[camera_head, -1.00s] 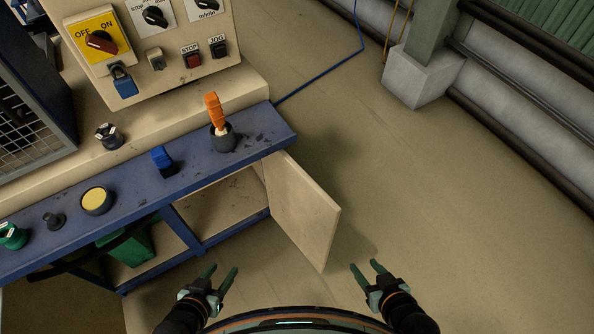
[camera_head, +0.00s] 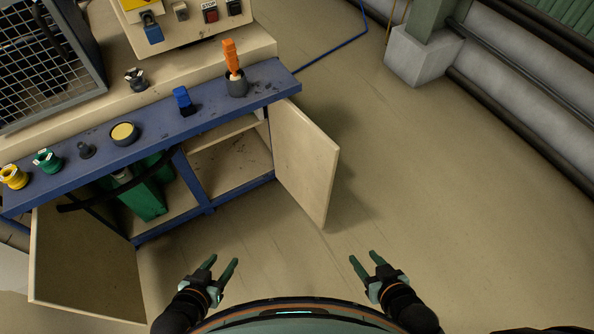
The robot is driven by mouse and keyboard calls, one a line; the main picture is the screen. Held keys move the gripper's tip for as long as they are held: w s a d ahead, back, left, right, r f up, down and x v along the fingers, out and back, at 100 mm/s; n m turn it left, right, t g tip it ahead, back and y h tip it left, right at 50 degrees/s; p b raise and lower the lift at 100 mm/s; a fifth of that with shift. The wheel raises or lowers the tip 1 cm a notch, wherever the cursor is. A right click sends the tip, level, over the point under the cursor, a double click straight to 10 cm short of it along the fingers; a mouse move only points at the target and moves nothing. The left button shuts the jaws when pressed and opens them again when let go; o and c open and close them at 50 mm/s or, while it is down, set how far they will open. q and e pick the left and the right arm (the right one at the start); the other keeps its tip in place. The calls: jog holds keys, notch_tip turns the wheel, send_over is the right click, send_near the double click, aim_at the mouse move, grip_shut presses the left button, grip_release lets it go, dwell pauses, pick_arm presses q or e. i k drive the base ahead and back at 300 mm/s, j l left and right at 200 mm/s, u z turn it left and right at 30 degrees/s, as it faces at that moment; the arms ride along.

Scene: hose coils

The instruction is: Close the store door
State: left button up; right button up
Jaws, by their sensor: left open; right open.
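The blue cabinet bench (camera_head: 200,120) has two cream doors, both standing open. The right door (camera_head: 305,160) swings out from the right end of the bench, and an empty shelved compartment (camera_head: 228,165) shows beside it. The left door (camera_head: 85,260) hangs open at the lower left. A green container (camera_head: 140,190) stands in the left compartment. I cannot tell which one is the store door. My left gripper (camera_head: 221,266) is open and empty, in front of the bench between the doors. My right gripper (camera_head: 365,261) is open and empty, below and right of the right door, apart from it.
On the bench top stand an orange-handled tool in a cup (camera_head: 234,75), a blue piece (camera_head: 184,100), a yellow-topped round part (camera_head: 123,133) and coloured spools (camera_head: 47,160). A control panel and mesh cage (camera_head: 50,70) are behind. The floor right is clear up to a concrete block (camera_head: 423,58).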

aim_at(306, 158)
jog(key=k+u, duration=0.1)
jog(key=u, duration=1.15)
jog(key=l+u, duration=0.55)
jog(key=u, duration=0.15)
jog(key=k+l, duration=0.1)
jog(key=l, duration=0.3)
jog(key=k+l, duration=0.1)
jog(key=l, duration=0.35)
jog(key=k+l, duration=0.1)
jog(key=l, duration=0.3)
jog(key=k+l, duration=0.1)
jog(key=l, duration=0.35)
jog(key=k+l, duration=0.1)
jog(key=l, duration=0.3)
jog(key=k+l, duration=0.1)
jog(key=l, duration=0.3)
jog(key=k+l, duration=0.1)
jog(key=l, duration=0.35)
